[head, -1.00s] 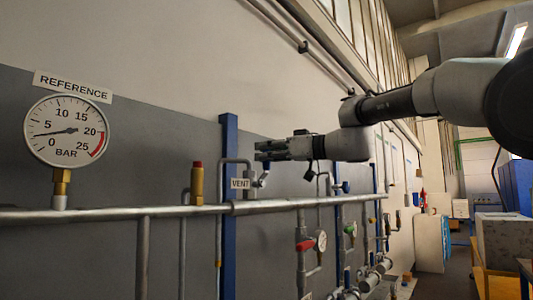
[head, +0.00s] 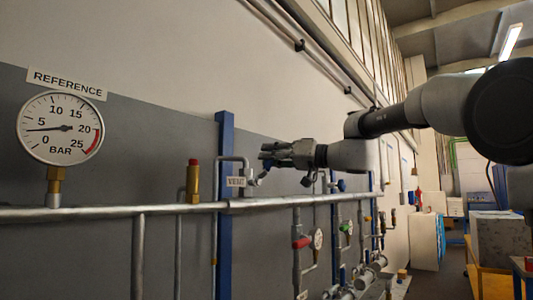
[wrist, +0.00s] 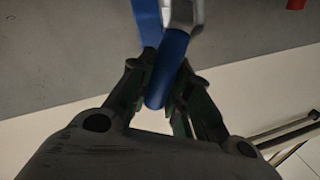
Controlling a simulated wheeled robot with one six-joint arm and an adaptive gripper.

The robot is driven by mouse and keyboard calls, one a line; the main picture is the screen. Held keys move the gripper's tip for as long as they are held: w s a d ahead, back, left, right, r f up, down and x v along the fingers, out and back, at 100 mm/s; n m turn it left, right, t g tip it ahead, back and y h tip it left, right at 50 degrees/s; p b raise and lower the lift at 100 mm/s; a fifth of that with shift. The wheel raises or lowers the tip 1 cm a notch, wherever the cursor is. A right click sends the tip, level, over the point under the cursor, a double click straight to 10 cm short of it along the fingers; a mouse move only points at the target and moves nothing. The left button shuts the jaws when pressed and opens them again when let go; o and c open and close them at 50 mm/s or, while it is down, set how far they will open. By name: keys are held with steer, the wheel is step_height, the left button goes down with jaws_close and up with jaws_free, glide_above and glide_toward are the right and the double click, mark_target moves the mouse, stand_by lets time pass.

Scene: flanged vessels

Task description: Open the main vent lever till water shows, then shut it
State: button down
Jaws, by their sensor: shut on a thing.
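The blue vent lever (wrist: 167,72) sits between the fingers of my gripper (wrist: 164,82) in the wrist view. My gripper is shut on it. In the head view my gripper (head: 264,156) is just above and right of the VENT label (head: 236,182), at the bent grey vent pipe (head: 235,159). The lever (head: 262,173) shows there only as a small blue bit under the fingers. No water can be made out at the vent.
A REFERENCE gauge (head: 60,128) at the left reads a little under 5 bar. A brass fitting with a red cap (head: 193,182) stands on the horizontal pipe (head: 110,213). A blue post (head: 226,205) stands beside the vent. Red and green valve handles are below right.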

steer(key=w+d+f+m+t, duration=0.3)
steer(key=f+m, duration=0.5)
steer(key=m, duration=0.6)
steer(key=shift+w+m+h, duration=0.4)
steer(key=shift+f, duration=0.15)
steer(key=c, duration=1.3)
jaws_free()
steer(key=shift+d, duration=0.1)
steer(key=v, duration=1.2)
